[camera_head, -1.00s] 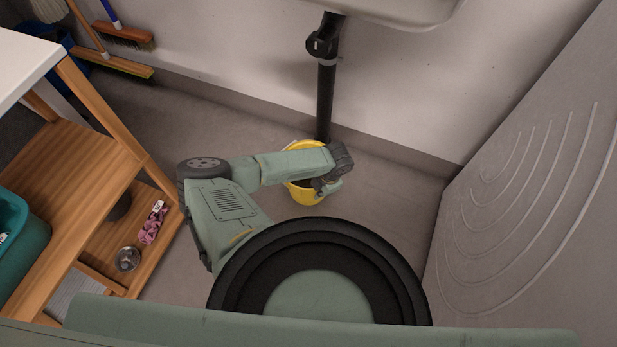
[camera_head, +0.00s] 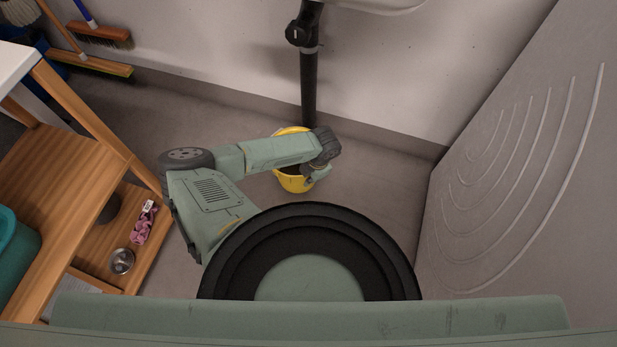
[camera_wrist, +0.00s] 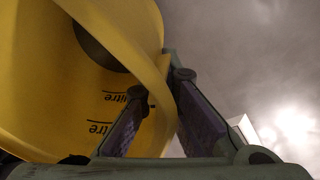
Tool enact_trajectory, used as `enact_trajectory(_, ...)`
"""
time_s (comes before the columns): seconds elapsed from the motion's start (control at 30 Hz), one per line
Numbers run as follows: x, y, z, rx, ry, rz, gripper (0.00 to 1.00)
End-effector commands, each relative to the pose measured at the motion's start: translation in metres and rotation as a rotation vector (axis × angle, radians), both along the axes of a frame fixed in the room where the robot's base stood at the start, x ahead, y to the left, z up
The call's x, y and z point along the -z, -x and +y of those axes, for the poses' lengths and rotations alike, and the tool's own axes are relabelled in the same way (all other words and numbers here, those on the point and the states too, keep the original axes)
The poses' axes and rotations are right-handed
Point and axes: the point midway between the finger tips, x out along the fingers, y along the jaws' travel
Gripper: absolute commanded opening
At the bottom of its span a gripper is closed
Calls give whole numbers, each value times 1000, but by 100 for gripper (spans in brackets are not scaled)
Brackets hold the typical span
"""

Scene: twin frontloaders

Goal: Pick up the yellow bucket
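The yellow bucket (camera_head: 292,181) stands upright on the floor at the foot of a black pipe. My gripper (camera_head: 316,175) is at its right side in the head view, with the fingers too small to make out there. In the wrist view the bucket (camera_wrist: 45,100) fills the left half, with dark measuring marks on its yellow surface. My gripper (camera_wrist: 160,92) has its fingers apart, astride the bucket's rim and wall. A gap shows between the fingertips, and I see no clear squeeze on the wall. My forearm hides part of the bucket's top.
The black pipe (camera_head: 309,90) rises just behind the bucket to a white basin (camera_head: 380,5). A wooden shelf unit (camera_head: 85,165) stands at left, with a metal bowl (camera_head: 121,261) on its lower board. A grey panel (camera_head: 530,170) closes off the right side. Brooms (camera_head: 95,66) lean at upper left.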

Motion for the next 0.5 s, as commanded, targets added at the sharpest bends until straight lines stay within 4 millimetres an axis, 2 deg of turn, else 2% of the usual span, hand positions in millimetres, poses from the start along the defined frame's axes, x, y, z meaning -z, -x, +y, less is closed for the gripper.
enact_trajectory(0.13, -24, 0, 0, 1, -1, -3, 0)
enact_trajectory(0.37, -26, 54, 3, 2, 0, 1, 0)
enact_trajectory(0.5, -29, 92, 5, 3, 0, 2, 0)
